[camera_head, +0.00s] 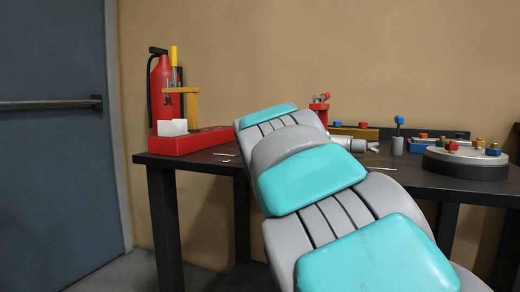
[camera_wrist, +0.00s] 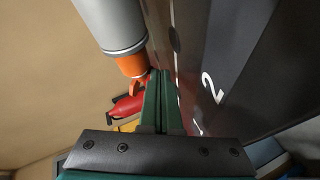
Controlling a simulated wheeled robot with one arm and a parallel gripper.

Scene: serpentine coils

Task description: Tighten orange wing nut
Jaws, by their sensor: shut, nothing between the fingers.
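In the wrist view an orange piece (camera_wrist: 131,66) with a small curved tab sits at the end of a grey cylinder; it may be the orange wing nut, but I cannot tell for sure. My gripper (camera_wrist: 159,73) has green fingers that are shut together with nothing between them. Its tips show just right of the orange piece; I cannot tell whether they touch. In the head view my arm hides the gripper. A round grey plate on a dark base (camera_head: 465,161) carries several small coloured knobs at the right of the bench; none is clearly an orange wing nut.
A red fire extinguisher (camera_head: 160,85) is behind. A dark surface marked "2" (camera_wrist: 240,60) lies close right of the fingers.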

